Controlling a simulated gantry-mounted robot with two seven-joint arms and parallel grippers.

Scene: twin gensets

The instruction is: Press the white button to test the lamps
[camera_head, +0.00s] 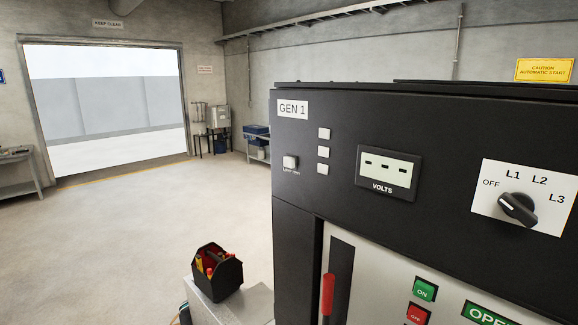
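Neither of my grippers shows in the head view.
A black toolbox (217,273) stands lower left. Open floor lies left.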

